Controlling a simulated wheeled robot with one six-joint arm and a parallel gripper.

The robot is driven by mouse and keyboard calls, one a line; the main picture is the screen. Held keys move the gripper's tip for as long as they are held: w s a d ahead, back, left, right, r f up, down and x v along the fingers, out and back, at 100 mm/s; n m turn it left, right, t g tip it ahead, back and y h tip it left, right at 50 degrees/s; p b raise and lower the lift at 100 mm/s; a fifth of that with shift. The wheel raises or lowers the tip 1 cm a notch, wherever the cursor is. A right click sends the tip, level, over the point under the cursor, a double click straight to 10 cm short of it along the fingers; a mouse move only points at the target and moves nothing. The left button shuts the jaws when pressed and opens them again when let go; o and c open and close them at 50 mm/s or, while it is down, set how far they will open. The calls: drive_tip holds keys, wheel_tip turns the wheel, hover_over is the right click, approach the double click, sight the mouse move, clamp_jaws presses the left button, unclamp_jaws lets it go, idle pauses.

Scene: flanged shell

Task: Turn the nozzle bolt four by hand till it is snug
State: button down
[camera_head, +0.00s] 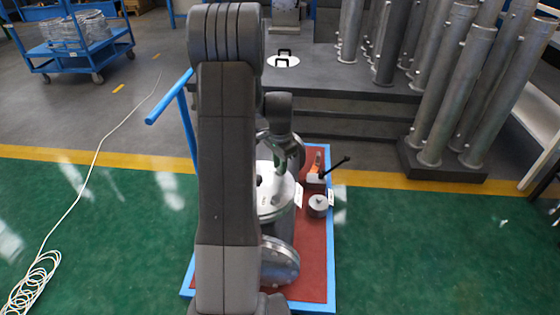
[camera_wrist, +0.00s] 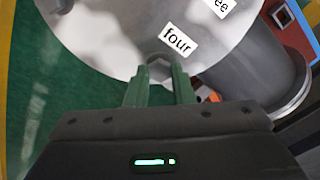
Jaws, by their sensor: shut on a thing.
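The nozzle bolt four (camera_wrist: 157,66) is a small grey hex head at the edge of a pale round flange (camera_wrist: 100,35), beside a label reading "four" (camera_wrist: 180,40). My gripper (camera_wrist: 158,80) has its two green fingers on either side of the bolt head, shut on it. In the head view, the metal flanged shell (camera_head: 283,262) stands on a red-topped cart (camera_head: 313,262) with a blue frame. My arm hides much of the shell there, and the bolt cannot be made out in that view.
A round grey part (camera_head: 318,206) and a tool with a black handle (camera_head: 335,166) are on the cart's right side. A rack of steel pipes (camera_head: 445,90) stands at right, a blue trolley (camera_head: 75,48) at far left. A white cable (camera_head: 75,205) lies on the green floor.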

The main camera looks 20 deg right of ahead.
drive_tip(key=shift+w+r+m+p, duration=0.15)
drive_tip(key=shift+m+p, duration=0.2)
drive_tip(key=shift+m, duration=0.85)
drive_tip(key=c, duration=1.3)
unclamp_jaws()
drive_tip(key=shift+o, duration=0.3)
wheel_tip(320, 180, up, 14)
drive_tip(key=p, duration=0.2)
drive_tip(key=shift+f, duration=0.2)
wheel_tip(320, 180, down, 14)
drive_tip(key=shift+r+b, duration=0.1)
drive_tip(key=shift+b, duration=0.95)
